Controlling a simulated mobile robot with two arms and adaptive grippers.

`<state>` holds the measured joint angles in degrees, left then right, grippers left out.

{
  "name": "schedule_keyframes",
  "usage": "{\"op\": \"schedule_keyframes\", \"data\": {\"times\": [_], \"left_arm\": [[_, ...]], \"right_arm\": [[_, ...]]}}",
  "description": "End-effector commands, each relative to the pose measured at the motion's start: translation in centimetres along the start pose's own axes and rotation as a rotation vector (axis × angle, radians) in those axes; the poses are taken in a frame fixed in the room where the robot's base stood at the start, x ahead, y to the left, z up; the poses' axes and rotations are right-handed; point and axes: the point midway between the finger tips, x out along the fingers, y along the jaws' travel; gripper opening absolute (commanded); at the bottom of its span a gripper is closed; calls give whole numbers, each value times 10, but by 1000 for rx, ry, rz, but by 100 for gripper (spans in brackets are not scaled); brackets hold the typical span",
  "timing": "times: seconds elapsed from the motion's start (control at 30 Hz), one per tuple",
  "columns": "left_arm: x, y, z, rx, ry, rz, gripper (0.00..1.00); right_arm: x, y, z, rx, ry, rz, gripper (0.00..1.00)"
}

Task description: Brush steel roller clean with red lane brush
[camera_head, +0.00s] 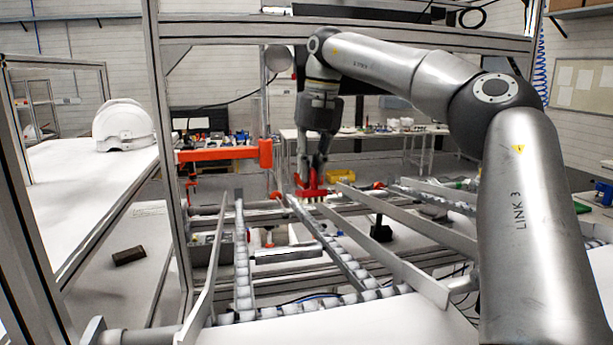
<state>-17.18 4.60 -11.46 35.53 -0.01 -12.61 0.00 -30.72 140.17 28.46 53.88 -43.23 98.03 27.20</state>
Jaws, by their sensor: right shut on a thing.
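My right gripper (314,167) reaches in from the right, points down and is shut on a red brush (312,193). The brush's bristles face down, just above the far end of a roller lane (330,243). I cannot tell if the bristles touch anything. More small pale rollers line a left lane (242,265) and a row across the front (310,306). Which one is the steel roller of the task is not clear from here. My left gripper is out of view.
Metal guide rails (395,248) run between the lanes. A frame post (168,150) and an orange-red bar (217,154) stand to the left of the brush. A white helmet shell (124,125) sits on the left table (85,185). A dark block (129,256) lies lower down.

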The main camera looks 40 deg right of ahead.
Motion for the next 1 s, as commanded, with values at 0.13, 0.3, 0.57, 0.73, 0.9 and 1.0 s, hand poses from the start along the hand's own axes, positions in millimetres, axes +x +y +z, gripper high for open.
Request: {"op": "schedule_keyframes", "data": {"times": [0.13,0.3,0.57,0.73,0.9,1.0], "left_arm": [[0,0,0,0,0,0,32],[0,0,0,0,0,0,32],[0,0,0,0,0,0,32],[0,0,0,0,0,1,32],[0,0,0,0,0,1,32],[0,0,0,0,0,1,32]], "right_arm": [[6,-2,-2,-3,-2,-8,0],[21,-4,-9,-4,-2,-8,0],[44,-7,-18,-4,-4,-8,0],[52,-8,-22,-4,-6,-7,0],[55,-8,-23,-4,-7,-7,0],[55,-8,-23,-4,-7,-7,0]]}}
